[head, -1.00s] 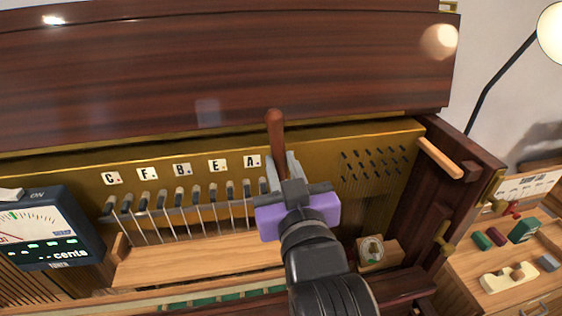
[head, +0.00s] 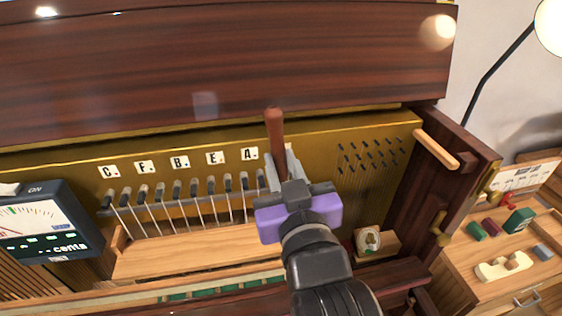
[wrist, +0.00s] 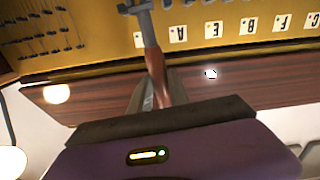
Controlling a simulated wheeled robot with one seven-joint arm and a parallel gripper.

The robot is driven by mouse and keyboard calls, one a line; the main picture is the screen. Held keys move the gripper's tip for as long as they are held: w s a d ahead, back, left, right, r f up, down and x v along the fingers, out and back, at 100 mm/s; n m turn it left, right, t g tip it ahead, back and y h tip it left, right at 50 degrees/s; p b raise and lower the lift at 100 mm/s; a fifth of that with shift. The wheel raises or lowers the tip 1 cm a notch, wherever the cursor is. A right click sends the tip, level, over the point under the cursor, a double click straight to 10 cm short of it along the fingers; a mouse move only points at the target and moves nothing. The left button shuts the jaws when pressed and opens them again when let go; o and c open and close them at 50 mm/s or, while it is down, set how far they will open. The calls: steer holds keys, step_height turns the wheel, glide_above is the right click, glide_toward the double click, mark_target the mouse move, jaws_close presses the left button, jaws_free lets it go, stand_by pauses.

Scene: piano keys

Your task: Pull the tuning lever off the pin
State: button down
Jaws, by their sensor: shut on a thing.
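The tuning lever (head: 275,132) has a reddish-brown wooden handle and a metal head. In the head view its handle points up past my gripper (head: 284,168). My gripper is shut on the lever. In the wrist view the handle (wrist: 153,62) runs from between my fingers (wrist: 156,92) to the grey metal head (wrist: 137,6) at the top edge, in front of the brass plate. The pin under the head is hidden, so I cannot tell whether the lever is on it or clear of it.
The brass plate (head: 310,150) carries letter tiles and a field of dark pins (head: 370,155) to the right. A row of hammers stands left of my gripper. A tuner meter (head: 45,220) is at left. A side table (head: 500,275) with small items is at right.

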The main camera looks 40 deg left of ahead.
steer(key=shift+p+v, duration=0.4)
steer(key=shift+v, duration=2.45)
